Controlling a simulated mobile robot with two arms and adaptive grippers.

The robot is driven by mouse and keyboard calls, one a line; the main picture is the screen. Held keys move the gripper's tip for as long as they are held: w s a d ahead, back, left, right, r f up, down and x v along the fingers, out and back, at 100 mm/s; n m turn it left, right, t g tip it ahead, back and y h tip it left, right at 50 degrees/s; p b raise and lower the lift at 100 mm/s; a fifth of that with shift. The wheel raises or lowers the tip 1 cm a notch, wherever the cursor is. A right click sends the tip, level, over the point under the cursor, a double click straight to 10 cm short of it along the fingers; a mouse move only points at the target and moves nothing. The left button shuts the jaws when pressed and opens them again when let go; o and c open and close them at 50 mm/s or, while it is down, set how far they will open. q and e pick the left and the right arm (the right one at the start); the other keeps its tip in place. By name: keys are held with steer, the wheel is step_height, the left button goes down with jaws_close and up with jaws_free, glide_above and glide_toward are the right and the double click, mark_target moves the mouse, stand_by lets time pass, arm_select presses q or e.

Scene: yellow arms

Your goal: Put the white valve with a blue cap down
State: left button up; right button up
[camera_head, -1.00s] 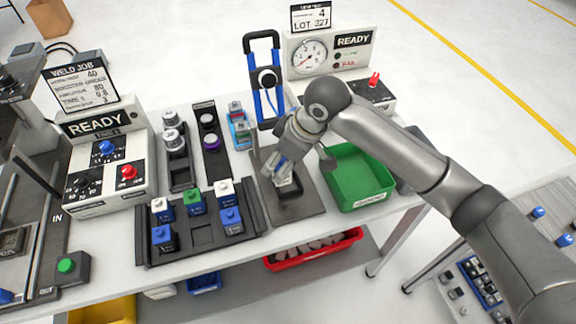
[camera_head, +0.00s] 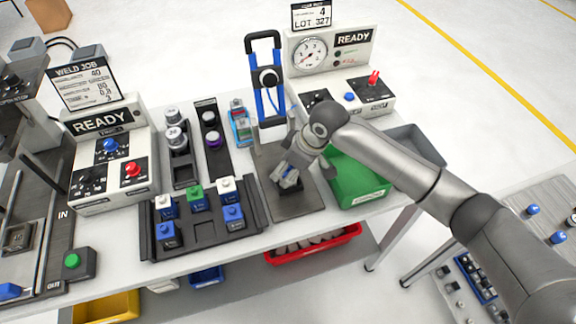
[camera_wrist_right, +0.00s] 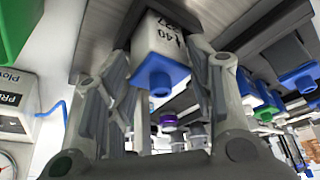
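A white valve with a blue cap (camera_wrist_right: 163,65) sits between the fingers of my right gripper (camera_wrist_right: 163,85) in the right wrist view, its cap toward the camera and dark lettering on its body. The fingers lie close against both sides, and the gripper appears shut on it. In the head view my right gripper (camera_head: 287,177) points down over a dark plate (camera_head: 304,207) at the table's front, with a bit of blue showing between its fingers. The gripper hides most of the valve, and I cannot tell whether its base touches the plate. My left gripper is out of view.
A green bin (camera_head: 352,187) stands right of the plate. A dark rack (camera_head: 201,237) with several white, green and blue valves stands to the left. A blue-and-black stand (camera_head: 267,82) and a gauge box (camera_head: 325,58) are behind. A red crate (camera_head: 312,247) is below.

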steer(key=o, duration=0.4)
steer(key=shift+o, duration=0.2)
steer(key=shift+r, duration=0.1)
steer(key=b+v, duration=0.1)
steer(key=v, duration=1.1)
steer(key=shift+b, duration=0.3)
